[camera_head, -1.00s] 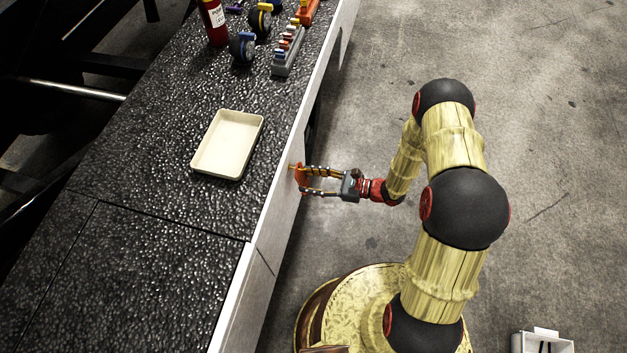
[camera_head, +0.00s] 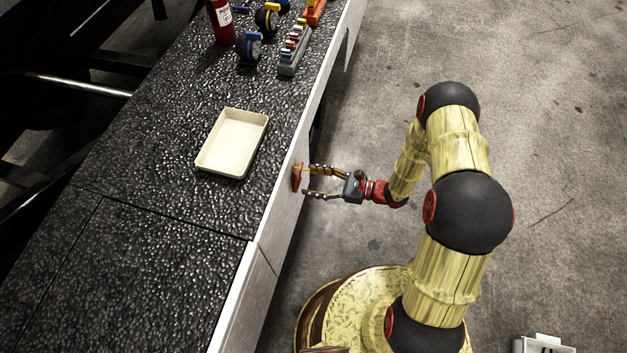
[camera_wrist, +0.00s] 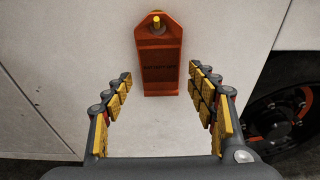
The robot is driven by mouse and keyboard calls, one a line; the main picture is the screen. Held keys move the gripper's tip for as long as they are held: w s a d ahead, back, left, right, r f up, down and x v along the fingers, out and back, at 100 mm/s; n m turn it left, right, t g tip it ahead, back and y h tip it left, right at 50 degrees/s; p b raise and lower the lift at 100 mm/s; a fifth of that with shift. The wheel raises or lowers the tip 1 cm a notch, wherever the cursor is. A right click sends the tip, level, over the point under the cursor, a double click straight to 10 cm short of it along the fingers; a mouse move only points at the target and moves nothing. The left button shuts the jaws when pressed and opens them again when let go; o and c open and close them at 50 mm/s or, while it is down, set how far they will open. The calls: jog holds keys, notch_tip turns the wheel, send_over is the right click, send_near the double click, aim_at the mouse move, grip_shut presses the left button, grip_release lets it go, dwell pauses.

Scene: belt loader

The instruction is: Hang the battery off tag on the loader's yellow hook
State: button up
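The battery off tag (camera_wrist: 161,62) is a red-orange plate with dark lettering. In the wrist view it hangs upright against the loader's pale side panel, with the tip of the yellow hook (camera_wrist: 156,21) showing through the hole near its top. The head view shows the tag (camera_head: 297,177) edge-on at the side panel. My gripper (camera_head: 307,182) is open and empty, its fingers pointing at the panel. In the wrist view my gripper's fingers (camera_wrist: 163,82) stand to the left and right of the tag, with gaps on both sides.
A shallow cream tray (camera_head: 233,142) lies on the black textured deck above the panel. A red cylinder (camera_head: 220,20), padlocks and other small items stand farther along the deck. A dark wheel (camera_wrist: 283,115) is at the right in the wrist view. The floor beside the loader is open.

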jog(key=shift+o, duration=0.6)
jog(key=v, duration=1.2)
